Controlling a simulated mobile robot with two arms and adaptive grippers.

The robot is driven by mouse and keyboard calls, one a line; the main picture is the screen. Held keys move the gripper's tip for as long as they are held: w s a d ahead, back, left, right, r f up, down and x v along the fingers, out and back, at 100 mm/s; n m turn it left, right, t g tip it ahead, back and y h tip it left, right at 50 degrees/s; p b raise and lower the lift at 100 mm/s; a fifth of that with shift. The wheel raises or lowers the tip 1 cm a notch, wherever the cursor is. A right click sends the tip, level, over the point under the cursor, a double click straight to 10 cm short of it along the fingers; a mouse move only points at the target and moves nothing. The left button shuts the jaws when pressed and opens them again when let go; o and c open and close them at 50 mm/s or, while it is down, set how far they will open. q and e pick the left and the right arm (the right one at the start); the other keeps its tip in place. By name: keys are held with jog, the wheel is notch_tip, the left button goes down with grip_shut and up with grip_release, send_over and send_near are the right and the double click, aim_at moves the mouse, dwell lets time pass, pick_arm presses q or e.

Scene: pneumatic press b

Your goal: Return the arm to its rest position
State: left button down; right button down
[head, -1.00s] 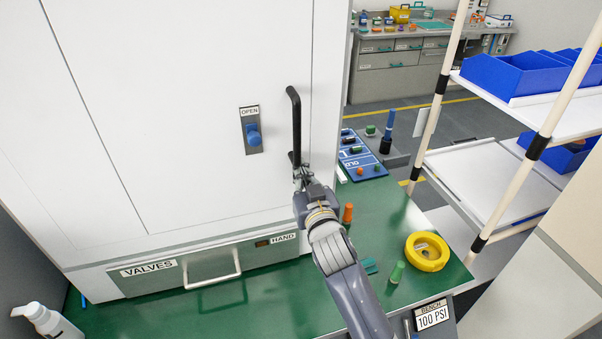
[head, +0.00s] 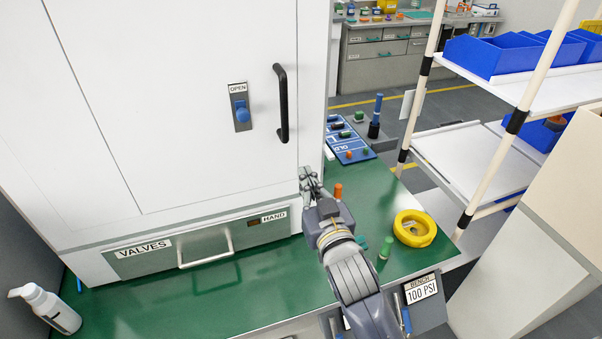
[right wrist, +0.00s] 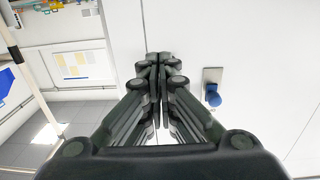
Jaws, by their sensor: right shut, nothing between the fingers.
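My right gripper (head: 309,184) is in front of the lower right edge of the white press cabinet (head: 230,120), above the green bench. It is shut and empty; its closed fingers also show in the right wrist view (right wrist: 160,65). The black door handle (head: 282,103) stands above and left of the gripper, apart from it. The blue OPEN knob (head: 241,112) is left of the handle and shows in the right wrist view (right wrist: 212,95). The cabinet door looks closed. My left gripper is not in view.
The green bench (head: 180,300) holds an orange piece (head: 338,192), a green piece (head: 385,247) and a yellow ring (head: 414,229) near my right arm. A VALVES drawer (head: 200,248) is below the door. A pump bottle (head: 45,308) stands left. A shelf rack (head: 470,160) is right.

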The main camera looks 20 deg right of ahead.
jog(key=s+d+f+g, duration=0.3)
jog(key=s+f+g, duration=0.4)
jog(key=s+f, duration=0.55)
jog(key=s+f+n+g, duration=0.2)
jog(key=s+f+g, duration=0.75)
jog(key=s, duration=0.65)
notch_tip(320, 180, down, 26)
jog(key=s+f, duration=0.1)
jog(key=s, duration=0.1)
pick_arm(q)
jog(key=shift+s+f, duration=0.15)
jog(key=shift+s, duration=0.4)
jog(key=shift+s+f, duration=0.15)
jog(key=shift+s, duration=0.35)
pick_arm(e)
jog(key=s+d+f, duration=0.3)
jog(key=s+f, duration=1.3)
jog(key=shift+s+d, duration=0.15)
jog(key=shift+s, duration=0.25)
